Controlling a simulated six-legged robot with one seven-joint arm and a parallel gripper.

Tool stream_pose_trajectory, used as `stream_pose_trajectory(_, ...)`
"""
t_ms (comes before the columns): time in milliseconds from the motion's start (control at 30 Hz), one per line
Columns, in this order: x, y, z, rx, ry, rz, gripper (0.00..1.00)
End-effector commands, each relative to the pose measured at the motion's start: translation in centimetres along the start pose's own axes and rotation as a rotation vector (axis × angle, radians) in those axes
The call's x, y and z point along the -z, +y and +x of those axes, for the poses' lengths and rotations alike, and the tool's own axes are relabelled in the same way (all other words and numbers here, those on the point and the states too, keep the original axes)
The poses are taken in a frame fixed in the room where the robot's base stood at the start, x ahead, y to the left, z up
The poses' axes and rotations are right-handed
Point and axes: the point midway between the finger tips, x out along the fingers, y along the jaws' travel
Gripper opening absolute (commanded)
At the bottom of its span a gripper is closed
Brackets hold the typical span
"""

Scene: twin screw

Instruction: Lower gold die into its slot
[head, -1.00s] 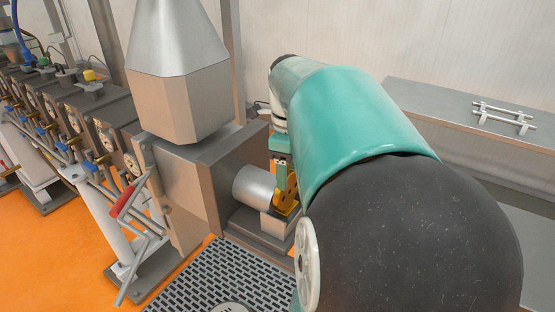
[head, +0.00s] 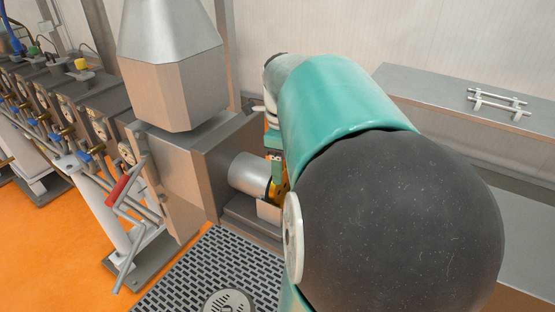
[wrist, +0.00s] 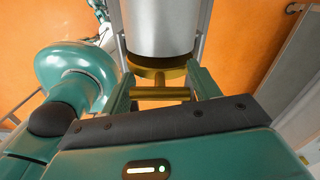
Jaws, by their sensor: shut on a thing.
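The gold die (wrist: 160,94) shows in the wrist view as a gold bar with a wider gold round part beyond it. My gripper (wrist: 163,84) is shut on it, with one green finger at each side of the bar. The gold round part is close to the end of a grey metal cylinder (wrist: 160,28); I cannot tell whether they touch. In the head view my gripper (head: 275,165) is beside the cylinder's right end, and only a sliver of the gold die (head: 283,188) shows. My arm hides much of this area, and I cannot make out the slot.
A large steel machine with a hopper (head: 172,75) stands left of my arm. A perforated floor grate (head: 215,275) lies in front. A grey bench (head: 440,95) with a metal rack (head: 497,103) is at the right.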

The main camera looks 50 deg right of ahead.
Motion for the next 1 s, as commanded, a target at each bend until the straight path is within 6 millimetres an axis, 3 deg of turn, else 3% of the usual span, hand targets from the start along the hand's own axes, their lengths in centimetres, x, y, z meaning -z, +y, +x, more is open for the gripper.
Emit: stream_pose_trajectory(1000,0.0,-0.04,0.83,0.001,-0.001,0.001,0.11)
